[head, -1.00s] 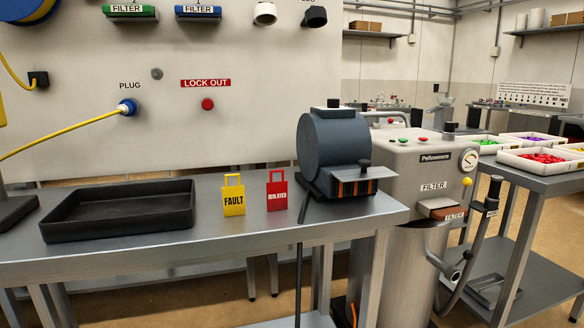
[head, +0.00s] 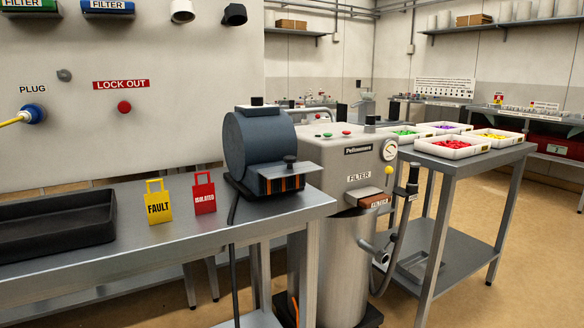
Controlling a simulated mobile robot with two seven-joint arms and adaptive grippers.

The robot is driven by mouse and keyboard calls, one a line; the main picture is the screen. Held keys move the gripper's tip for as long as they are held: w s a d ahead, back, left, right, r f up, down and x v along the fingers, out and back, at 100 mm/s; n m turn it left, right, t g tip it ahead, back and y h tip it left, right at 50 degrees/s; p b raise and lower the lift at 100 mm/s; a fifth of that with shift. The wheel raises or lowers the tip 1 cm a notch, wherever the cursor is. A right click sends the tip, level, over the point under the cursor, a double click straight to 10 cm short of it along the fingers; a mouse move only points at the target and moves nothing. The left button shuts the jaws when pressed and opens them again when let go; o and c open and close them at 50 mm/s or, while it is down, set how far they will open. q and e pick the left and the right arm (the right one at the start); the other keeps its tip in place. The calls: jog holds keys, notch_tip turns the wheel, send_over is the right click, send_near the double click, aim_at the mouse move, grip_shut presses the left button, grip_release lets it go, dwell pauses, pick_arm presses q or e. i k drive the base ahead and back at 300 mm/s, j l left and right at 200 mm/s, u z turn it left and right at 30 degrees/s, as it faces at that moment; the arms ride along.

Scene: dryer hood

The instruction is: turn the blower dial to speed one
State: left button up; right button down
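A dark blue-grey drum-shaped unit (head: 255,140), which looks like the blower, stands at the right end of the metal bench. A small black knob (head: 290,160) sits on the grey box at its front. Behind it to the right stands the grey "Pellomowre" machine (head: 350,160), with red and green buttons on top and a round white gauge (head: 390,150) on its front corner. No speed marks can be read, so I cannot tell which control is the blower dial or its setting. Neither of my grippers is in view.
A black tray (head: 60,245), a yellow FAULT tag (head: 158,205) and a red ISOLATED tag (head: 204,196) are on the bench (head: 150,268). A side table (head: 462,168) at right holds several trays of coloured pellets. Open floor (head: 520,250) lies at right.

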aim_at(257, 101)
jog(key=i+l+u, duration=0.25)
jog(key=i, duration=0.35)
jog(key=i+l+u, duration=0.25)
jog(key=i, duration=0.3)
jog(key=k+l+z, duration=0.1)
jog(key=k+l, duration=0.2)
jog(key=k+l+z, duration=0.1)
jog(key=k+l, duration=0.15)
jog(key=l, duration=0.25)
